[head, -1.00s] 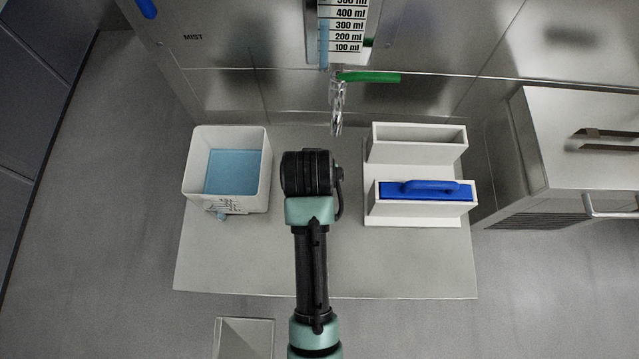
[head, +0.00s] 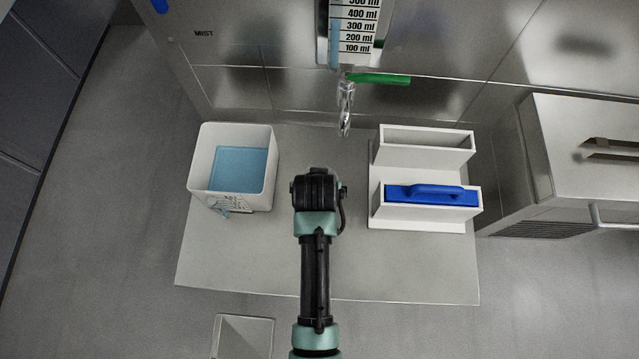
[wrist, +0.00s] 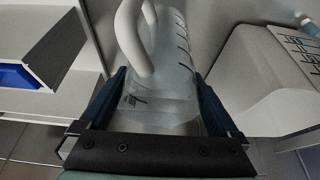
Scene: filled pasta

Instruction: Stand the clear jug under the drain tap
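The clear jug (wrist: 172,62), with a white handle (wrist: 131,38) and dark scale marks, fills the space between the two blue fingers of my gripper (wrist: 163,84) in the wrist view. The fingers look shut on its sides. In the head view the jug and fingers are hidden under my arm's dark wrist. The metal drain tap (head: 345,112), with a green lever (head: 378,79), hangs from the steel front beyond my wrist, slightly to its right. The wrist is apart from the tap in the picture, above the middle of the grey table.
A white box (head: 200,168) with blue liquid and a small blue spout stands on the table at left. At right stands a white two-slot rack (head: 424,158) with a blue-handled block (head: 432,194). A level gauge (head: 352,28) is above the tap. The table (head: 400,270) front is clear.

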